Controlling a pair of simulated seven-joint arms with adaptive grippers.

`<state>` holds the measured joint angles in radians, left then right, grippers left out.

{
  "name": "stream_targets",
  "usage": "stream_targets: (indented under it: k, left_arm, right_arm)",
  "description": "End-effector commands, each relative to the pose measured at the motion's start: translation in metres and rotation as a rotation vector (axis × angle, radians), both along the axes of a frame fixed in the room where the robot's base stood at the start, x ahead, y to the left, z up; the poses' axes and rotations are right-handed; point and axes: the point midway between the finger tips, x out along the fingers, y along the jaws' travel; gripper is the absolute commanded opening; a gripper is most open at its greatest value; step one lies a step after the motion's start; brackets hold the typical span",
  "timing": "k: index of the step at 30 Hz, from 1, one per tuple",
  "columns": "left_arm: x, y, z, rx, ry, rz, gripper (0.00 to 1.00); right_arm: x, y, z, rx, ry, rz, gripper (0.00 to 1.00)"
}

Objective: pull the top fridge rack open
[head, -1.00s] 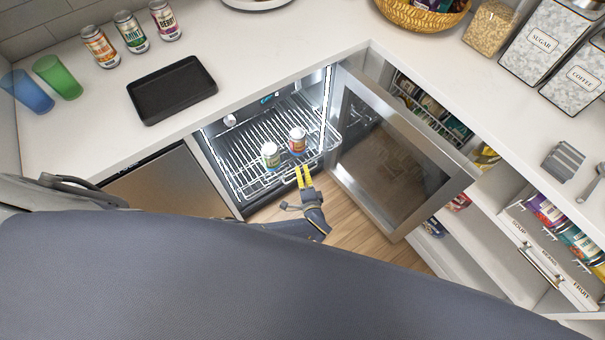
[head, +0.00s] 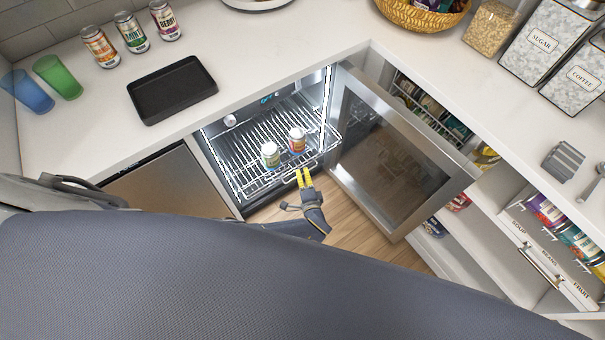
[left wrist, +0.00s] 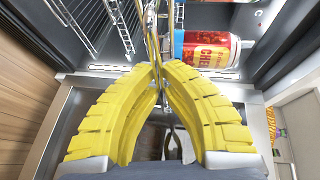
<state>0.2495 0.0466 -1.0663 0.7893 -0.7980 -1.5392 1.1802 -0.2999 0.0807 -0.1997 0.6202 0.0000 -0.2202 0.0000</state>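The top fridge rack (head: 248,146) is a wire shelf inside the open, lit fridge, and its front edge shows near the fridge opening. Two cans stand on it near the front: a green-and-white can (head: 270,155) and a red-orange can (head: 297,140). My left gripper (head: 303,172) is at the rack's front edge, just below the red-orange can. In the left wrist view its yellow fingers (left wrist: 158,70) come together at the tips around a metal wire of the rack front. The red can (left wrist: 207,49) is just beyond the fingertips. My right gripper is not in view.
The fridge door (head: 395,160) stands open to the right. A black tray (head: 172,90), several cans and two cups are on the counter above. Pantry shelves (head: 500,215) lie right of the door. Wood floor is free in front of the fridge.

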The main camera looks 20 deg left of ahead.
Motion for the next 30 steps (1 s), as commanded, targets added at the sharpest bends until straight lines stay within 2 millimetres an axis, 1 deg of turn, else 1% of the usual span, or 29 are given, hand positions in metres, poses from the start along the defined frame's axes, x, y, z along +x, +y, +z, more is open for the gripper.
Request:
stream_targets:
  k: [5,12,15,18,26,27,30]
  left_arm:
    - [-0.002,-0.004,-0.001,-0.005,0.002,-0.001,0.00]
    - [-0.033,-0.044,-0.002,-0.009,0.005,-0.001,0.00]
    - [-0.041,-0.055,-0.001,-0.007,0.003,-0.001,0.00]
    - [-0.045,-0.060,-0.001,-0.006,0.002,-0.001,0.00]
    - [-0.045,-0.060,-0.001,-0.006,0.002,-0.002,0.00]
    - [-0.045,-0.060,-0.001,-0.006,0.002,-0.002,0.05]
    - [-0.045,-0.060,-0.001,-0.006,0.001,-0.002,0.17]
  right_arm:
    - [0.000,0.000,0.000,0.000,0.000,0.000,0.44]
    - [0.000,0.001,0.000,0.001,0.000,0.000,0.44]
    - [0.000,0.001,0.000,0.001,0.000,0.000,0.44]
    - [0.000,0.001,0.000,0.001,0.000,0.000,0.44]
    - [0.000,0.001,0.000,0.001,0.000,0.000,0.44]
    - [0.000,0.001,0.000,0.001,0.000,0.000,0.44]
    - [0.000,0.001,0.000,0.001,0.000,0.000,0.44]
